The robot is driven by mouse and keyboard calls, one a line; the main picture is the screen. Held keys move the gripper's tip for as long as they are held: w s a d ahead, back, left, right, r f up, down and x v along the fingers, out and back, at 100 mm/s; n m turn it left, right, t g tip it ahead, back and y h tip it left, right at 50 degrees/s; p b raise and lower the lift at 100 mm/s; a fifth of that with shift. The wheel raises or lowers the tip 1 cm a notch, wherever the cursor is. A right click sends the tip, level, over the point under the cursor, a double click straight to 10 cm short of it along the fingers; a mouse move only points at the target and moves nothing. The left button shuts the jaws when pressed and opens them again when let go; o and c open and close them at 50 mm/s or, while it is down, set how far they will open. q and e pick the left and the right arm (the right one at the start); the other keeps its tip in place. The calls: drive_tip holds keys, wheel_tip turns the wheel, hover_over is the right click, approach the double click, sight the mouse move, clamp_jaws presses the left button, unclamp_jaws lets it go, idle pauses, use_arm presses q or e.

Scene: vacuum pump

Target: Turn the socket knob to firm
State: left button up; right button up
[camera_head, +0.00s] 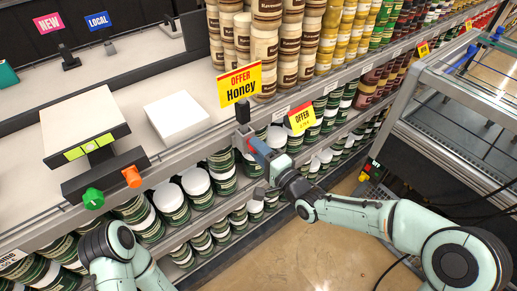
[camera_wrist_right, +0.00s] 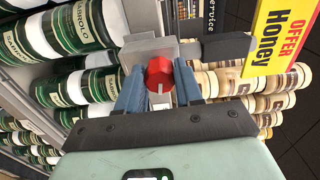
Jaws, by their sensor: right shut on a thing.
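In the right wrist view a round red knob (camera_wrist_right: 160,73) with a pale line on its face sits between the two blue fingers of my right gripper (camera_wrist_right: 158,92). The fingers are shut on it from both sides. The knob is in front of a grey block (camera_wrist_right: 150,50) with a dark end piece to its right. In the head view my right gripper (camera_head: 260,152) reaches a grey fitting (camera_head: 243,138) on the shelf's front edge, below a dark block (camera_head: 242,111). The knob is mostly hidden there. I cannot read any setting mark. My left gripper is outside the frame.
A yellow Honey offer sign (camera_head: 240,86) stands close above the fitting. Shelves of jars (camera_head: 196,181) run below and behind. A white panel (camera_head: 84,130) with green and orange parts is at the left. A metal cart (camera_head: 440,100) stands at the right.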

idle(0.4)
drive_tip(key=o, duration=1)
drive_tip(key=shift+o, duration=0.2)
drive_tip(key=v, duration=1.3)
drive_tip(key=shift+s+p, duration=0.2)
drive_tip(key=shift+p, duration=0.25)
drive_tip(key=shift+d, duration=0.15)
